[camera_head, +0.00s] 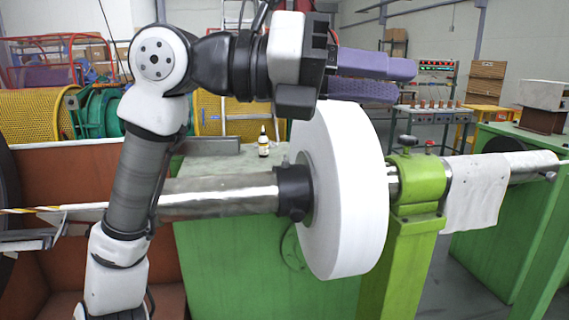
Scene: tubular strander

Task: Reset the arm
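My gripper (398,80) has two purple fingers and points to the right in the upper middle of the head view. It is above the large white roll (345,190). The two fingers lie one over the other with a narrow dark gap between them. No object shows between them. My white and dark grey arm rises on the left and bends to the right at the top. The gripper looks clear of the roll, but the distance in depth cannot be told.
The roll sits on a horizontal metal shaft (222,195) with a black collar (293,190). A green post (416,190) bears the shaft, and a white cloth (474,193) hangs to its right. A small bottle (263,142) stands on the green machine behind.

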